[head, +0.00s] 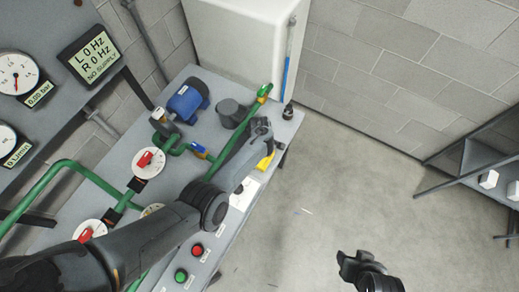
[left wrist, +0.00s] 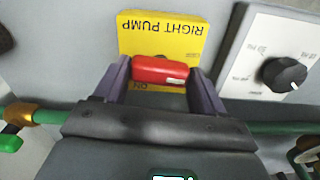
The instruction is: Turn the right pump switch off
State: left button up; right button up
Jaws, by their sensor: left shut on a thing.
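The yellow RIGHT PUMP plate (left wrist: 185,40) appears upside down in the left wrist view, with a red switch handle (left wrist: 160,71) lying across it. Part of the word ON shows below the handle. My left gripper (left wrist: 160,76) is shut on the red handle, with one purple finger at each end. In the head view the yellow plate (head: 265,162) shows at the panel's front edge, partly behind my left arm, and the handle is hidden there. My right gripper (head: 361,262) is low at the right, over the floor and away from the panel; its jaw opening is unclear.
A white plate with a black knob (left wrist: 284,74) is beside the yellow plate. Green pipes (head: 66,166), a blue motor (head: 187,101) and red-handled valves (head: 146,161) stand on the bench. Red and green buttons (head: 196,250) are near the front. A gauge panel (head: 50,60) reads NO SUPPLY. Open floor lies right.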

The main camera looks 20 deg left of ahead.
pick_arm(q)
jog(key=shift+n, duration=0.5)
jog(key=o, duration=1)
jog(key=shift+o, duration=0.2)
notch_tip(320, 180, up, 11)
jog(key=p, duration=0.4)
jog(key=shift+f, duration=0.1)
